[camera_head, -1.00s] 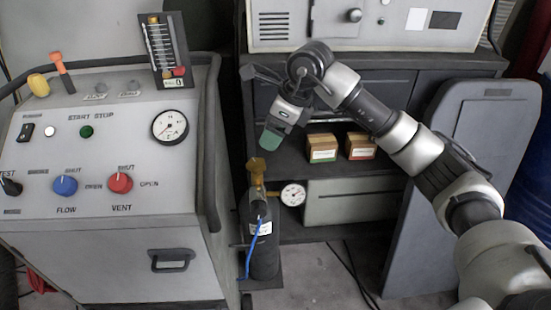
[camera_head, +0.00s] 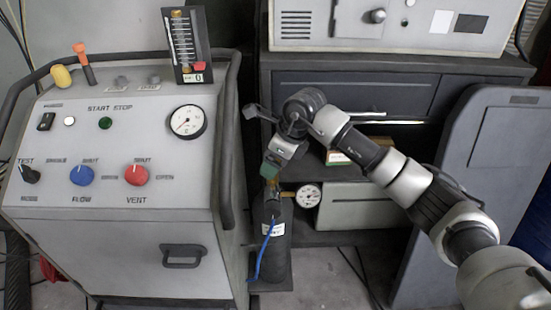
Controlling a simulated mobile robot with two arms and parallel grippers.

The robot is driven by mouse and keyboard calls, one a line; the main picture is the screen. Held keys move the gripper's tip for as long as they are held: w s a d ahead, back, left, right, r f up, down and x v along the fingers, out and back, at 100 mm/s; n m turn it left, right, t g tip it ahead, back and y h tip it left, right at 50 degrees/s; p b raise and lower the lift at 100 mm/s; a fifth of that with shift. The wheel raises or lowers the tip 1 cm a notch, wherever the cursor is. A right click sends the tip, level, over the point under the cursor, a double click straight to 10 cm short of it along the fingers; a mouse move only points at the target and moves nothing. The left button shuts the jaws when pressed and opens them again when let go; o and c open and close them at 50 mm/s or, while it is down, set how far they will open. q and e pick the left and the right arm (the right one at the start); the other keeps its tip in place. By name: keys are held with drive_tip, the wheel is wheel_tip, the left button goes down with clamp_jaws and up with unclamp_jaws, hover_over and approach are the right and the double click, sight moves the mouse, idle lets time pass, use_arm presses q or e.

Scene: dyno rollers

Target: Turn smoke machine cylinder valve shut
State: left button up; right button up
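The dark gas cylinder (camera_head: 276,248) stands upright on a low base to the right of the smoke machine (camera_head: 130,250). A blue hose (camera_head: 262,250) runs down its front. A white dial gauge (camera_head: 307,196) sits at the right of its brass fitting. The right gripper (camera_head: 270,172), with greenish fingertips, points down right at the cylinder's top and covers most of the brass valve (camera_head: 271,186). I cannot tell whether the fingers touch the valve or are closed on it. The left gripper is not in view.
The machine's panel has a red vent knob (camera_head: 136,175), a blue flow knob (camera_head: 82,175) and a round gauge (camera_head: 187,122). A dark rail (camera_head: 228,150) edges it, close to the cylinder. A box (camera_head: 343,158) sits on the shelf behind my arm.

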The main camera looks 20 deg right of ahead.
drive_tip(key=c, duration=0.9)
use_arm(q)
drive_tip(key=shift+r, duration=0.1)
use_arm(e)
drive_tip(key=m+p, duration=0.1)
drive_tip(key=m, duration=0.1)
drive_tip(key=shift+s+a+r+m+t+h, duration=0.1)
drive_tip(key=shift+m+t+h, duration=0.3)
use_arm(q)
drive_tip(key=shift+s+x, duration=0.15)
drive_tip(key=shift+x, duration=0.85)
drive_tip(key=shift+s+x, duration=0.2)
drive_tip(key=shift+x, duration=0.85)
use_arm(e)
drive_tip(key=shift+m, duration=1)
drive_tip(key=o, duration=0.9)
